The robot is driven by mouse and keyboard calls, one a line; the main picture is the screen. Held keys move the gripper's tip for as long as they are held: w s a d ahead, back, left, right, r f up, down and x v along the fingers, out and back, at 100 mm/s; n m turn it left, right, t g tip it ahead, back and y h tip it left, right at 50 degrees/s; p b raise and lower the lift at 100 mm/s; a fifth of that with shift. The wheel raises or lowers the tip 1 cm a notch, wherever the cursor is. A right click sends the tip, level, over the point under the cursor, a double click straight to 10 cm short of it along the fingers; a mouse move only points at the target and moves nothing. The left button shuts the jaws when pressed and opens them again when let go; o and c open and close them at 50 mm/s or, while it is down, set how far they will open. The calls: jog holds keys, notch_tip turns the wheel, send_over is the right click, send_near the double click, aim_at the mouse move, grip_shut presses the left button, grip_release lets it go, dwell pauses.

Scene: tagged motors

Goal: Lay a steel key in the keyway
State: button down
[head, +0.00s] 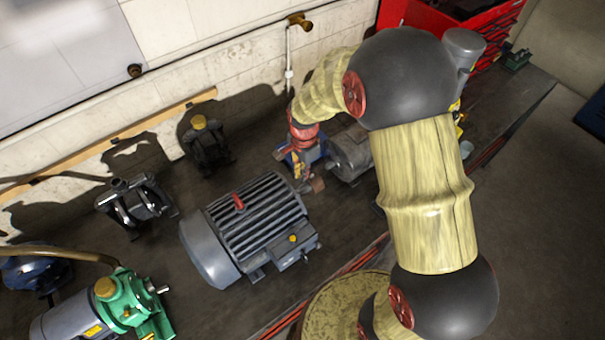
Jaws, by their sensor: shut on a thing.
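My gripper (301,176) points down beside the right end of the large grey finned motor (250,225), which has a red tag on top. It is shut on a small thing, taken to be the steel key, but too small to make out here. A small reddish-brown piece (317,185) shows just right of the fingertips. Behind it stands a smaller grey motor (350,153), partly hidden by my arm. I cannot make out a keyway, or whether the gripper touches anything.
A green pump with a grey motor (128,300) stands at the lower left. Dark pumps (138,205) and (207,145) stand along the wall. A red tool chest (475,35) is at the upper right. Bare dark bench top lies between the motors.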

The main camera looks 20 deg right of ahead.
jog(key=shift+a, duration=0.1)
jog(key=shift+f, duration=0.15)
jog(key=shift+f+b, duration=1.75)
jog(key=shift+f, duration=1)
jog(key=c, duration=1.8)
grip_release()
jog(key=shift+c, duration=0.2)
notch_tip(320, 180, up, 12)
jog(key=shift+s, duration=0.1)
